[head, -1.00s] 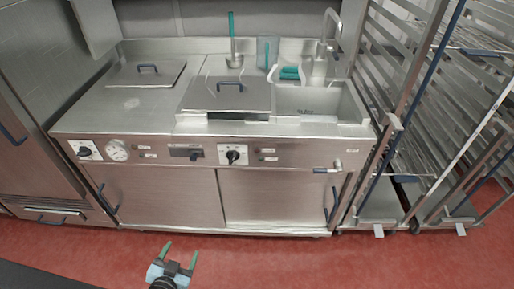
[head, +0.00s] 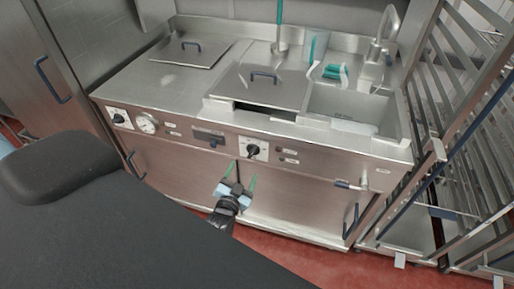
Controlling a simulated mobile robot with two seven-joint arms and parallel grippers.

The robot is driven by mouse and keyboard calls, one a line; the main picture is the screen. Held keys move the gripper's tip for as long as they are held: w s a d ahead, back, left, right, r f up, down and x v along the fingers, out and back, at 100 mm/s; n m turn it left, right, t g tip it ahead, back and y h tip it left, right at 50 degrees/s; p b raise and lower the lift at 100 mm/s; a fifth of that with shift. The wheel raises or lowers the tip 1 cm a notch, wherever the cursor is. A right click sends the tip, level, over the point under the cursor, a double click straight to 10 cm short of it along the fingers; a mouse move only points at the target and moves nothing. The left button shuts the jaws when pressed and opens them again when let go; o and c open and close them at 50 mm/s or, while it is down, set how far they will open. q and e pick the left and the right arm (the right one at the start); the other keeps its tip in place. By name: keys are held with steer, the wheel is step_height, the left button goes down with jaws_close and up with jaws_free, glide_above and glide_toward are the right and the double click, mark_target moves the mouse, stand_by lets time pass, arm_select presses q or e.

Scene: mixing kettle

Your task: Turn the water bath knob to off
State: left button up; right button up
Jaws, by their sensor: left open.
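The steel kettle unit has a front control panel (head: 190,134). One black knob on a white plate (head: 253,150) sits mid-panel, and another black knob on a white plate (head: 118,118) sits at the left end beside a round gauge (head: 147,122). The labels are too small to read, so I cannot tell which knob is the water bath's. My left gripper (head: 241,178) is open and empty, its green fingers pointing toward the panel. It appears just below the middle knob and apart from it. My right gripper is not in view.
Two lids with blue handles (head: 196,55) (head: 283,88) lie on the top. A sink (head: 352,108) with a tap (head: 386,30) is at the right. A drain tap (head: 352,186) juts from the front. A wire rack (head: 465,130) stands at the far right.

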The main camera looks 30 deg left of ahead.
mark_target(251, 155)
arm_select(q)
steer(key=shift+b+x, duration=0.65)
steer(key=shift+x, duration=1.15)
steer(key=b+x, duration=0.1)
steer(key=x, duration=0.2)
steer(key=shift+w+f, duration=0.2)
steer(key=shift+w, duration=0.05)
steer(key=shift+r, duration=0.2)
steer(key=shift+w, duration=0.15)
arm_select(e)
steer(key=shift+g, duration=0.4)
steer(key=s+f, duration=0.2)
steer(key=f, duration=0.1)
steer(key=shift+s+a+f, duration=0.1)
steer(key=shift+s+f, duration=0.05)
arm_select(q)
steer(key=shift+w, duration=0.1)
steer(key=shift+c, duration=0.3)
jaws_close()
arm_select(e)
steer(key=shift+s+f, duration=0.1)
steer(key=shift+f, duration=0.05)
